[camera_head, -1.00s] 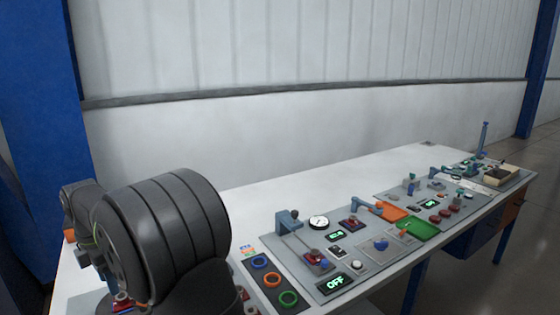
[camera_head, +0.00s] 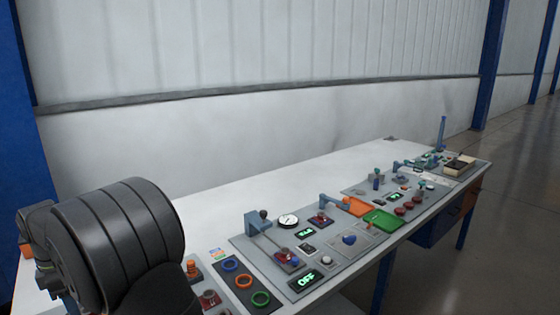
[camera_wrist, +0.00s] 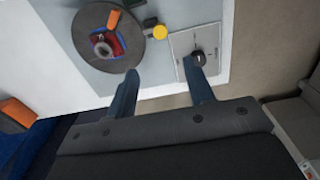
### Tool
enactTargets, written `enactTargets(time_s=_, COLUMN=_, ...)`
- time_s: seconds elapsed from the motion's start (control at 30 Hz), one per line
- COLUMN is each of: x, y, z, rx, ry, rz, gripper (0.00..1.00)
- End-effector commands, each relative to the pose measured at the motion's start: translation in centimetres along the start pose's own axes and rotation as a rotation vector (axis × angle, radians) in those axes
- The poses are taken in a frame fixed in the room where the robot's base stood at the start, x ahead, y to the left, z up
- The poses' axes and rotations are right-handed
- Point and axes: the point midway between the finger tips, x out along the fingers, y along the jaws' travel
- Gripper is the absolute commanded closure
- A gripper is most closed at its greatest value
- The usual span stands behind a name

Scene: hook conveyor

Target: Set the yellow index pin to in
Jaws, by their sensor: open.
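In the wrist view a yellow round knob (camera_wrist: 161,32), which looks like the index pin, sits at the right edge of a grey disc (camera_wrist: 82,35) on the panel. I cannot tell whether the pin is in or out. My gripper (camera_wrist: 162,70) is open, its two blue-grey fingers apart and nothing visible between them. The knob appears beyond the gap between the fingertips, apart from both. I cannot make out the pin or my fingers in the head view.
The disc carries a red and blue part with a grey ring (camera_wrist: 103,46) and an orange piece (camera_wrist: 113,20). A black knob (camera_wrist: 198,58) on a light plate lies by the right fingertip. In the head view, a long bench (camera_head: 300,180) holds several control panels.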

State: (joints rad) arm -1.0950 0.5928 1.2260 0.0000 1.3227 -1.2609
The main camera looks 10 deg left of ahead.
Motion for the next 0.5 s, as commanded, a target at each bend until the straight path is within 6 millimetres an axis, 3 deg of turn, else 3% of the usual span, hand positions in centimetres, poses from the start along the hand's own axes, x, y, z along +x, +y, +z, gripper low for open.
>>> enactTargets(time_s=0.03, x=0.0, y=0.0, z=0.0, rx=0.0, ry=0.0, rz=0.0, gripper=0.58)
enactTargets(time_s=0.2, x=0.0, y=0.0, z=0.0, rx=0.0, ry=0.0, rz=0.0, gripper=0.91)
enactTargets(time_s=0.27, x=0.0, y=0.0, z=0.0, rx=-0.001, ry=0.0, rz=0.0, gripper=1.0)
enactTargets(time_s=0.5, x=0.5, y=-1.1, z=-0.5, rx=-0.134, ry=-0.015, rz=0.023, gripper=1.0)
